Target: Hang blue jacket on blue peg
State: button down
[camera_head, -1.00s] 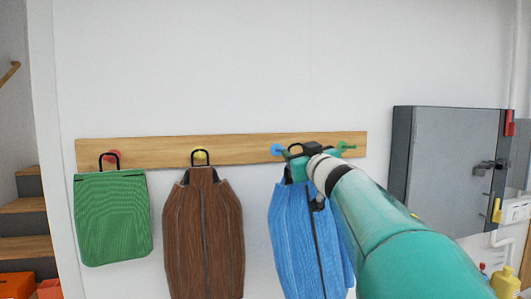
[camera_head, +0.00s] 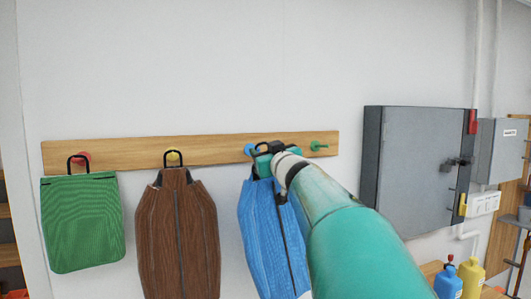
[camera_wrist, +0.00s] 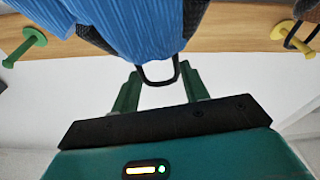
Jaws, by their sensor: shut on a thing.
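The blue jacket (camera_head: 273,235) hangs below my gripper (camera_head: 263,152) in the head view, in front of the rail. In the wrist view the blue jacket (camera_wrist: 150,22) fills the top middle, and its black loop (camera_wrist: 158,80) lies between the fingertips of my gripper (camera_wrist: 158,88). My gripper is shut on this loop. The blue peg (camera_head: 249,149) shows just left of the gripper in the head view. It is hidden in the wrist view. I cannot tell whether the loop is around the peg or only in front of it.
A wooden rail (camera_head: 120,152) runs along the white wall. A green bag (camera_head: 82,225) hangs at the red peg (camera_head: 82,159), and a brown jacket (camera_head: 178,235) at the yellow peg (camera_head: 173,157). The green peg (camera_head: 319,147) is bare. A grey cabinet (camera_head: 410,165) is to the right.

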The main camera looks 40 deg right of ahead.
aim_at(259, 149)
jog(key=shift+f+x, duration=0.15)
jog(key=shift+x, duration=1.15)
jog(key=shift+f+x, duration=0.2)
jog(key=shift+x, duration=1.05)
jog(key=shift+w+d+f, duration=0.2)
jog(key=shift+w+f, duration=0.35)
jog(key=shift+w, duration=0.1)
